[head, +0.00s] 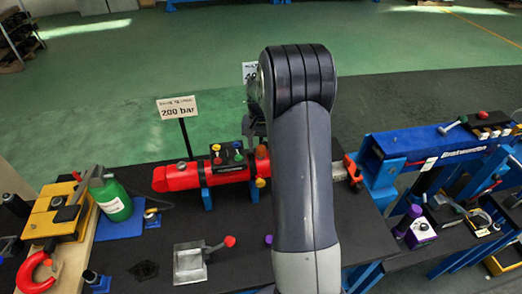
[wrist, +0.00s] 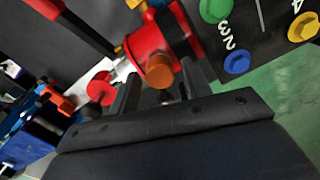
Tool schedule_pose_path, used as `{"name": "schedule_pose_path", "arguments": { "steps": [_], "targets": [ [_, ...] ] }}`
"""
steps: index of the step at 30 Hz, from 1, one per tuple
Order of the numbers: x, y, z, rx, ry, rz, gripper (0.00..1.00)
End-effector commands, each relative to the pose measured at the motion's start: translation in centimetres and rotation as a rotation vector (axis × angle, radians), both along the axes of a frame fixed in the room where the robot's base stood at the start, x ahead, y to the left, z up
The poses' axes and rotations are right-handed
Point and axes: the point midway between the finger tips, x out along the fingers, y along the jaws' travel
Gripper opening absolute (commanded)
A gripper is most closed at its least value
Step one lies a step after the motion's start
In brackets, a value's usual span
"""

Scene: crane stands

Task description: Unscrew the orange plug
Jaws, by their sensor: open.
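My gripper (wrist: 158,88) is open, with one dark finger to the left of the plug and one to the right. The plug shows between the fingertips; I cannot tell whether either finger touches it. In the head view the red cylinder (head: 178,177) lies across the bench, with an orange knob (head: 261,152) near its right part.
Green (wrist: 214,9), blue (wrist: 237,62) and yellow (wrist: 303,27) knobs sit on a dark panel to the right in the wrist view. A red round knob (wrist: 101,86) is left of my fingers. A 200 bar sign (head: 179,108) stands behind the cylinder.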

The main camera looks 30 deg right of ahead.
Motion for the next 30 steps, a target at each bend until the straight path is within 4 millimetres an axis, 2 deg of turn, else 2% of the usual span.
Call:
{"name": "schedule_pose_path", "arguments": {
  "steps": [6,14,24,30],
  "targets": [
    [-0.01,0.0,-0.01,0.0,0.0,-0.224,0.46],
    [-0.01,-0.02,0.0,0.0,0.0,-0.348,0.46],
    [-0.03,-0.02,-0.01,0.0,0.0,-0.694,0.46],
    [-0.03,-0.02,-0.01,0.0,0.0,-0.737,0.46]
  ]
}}
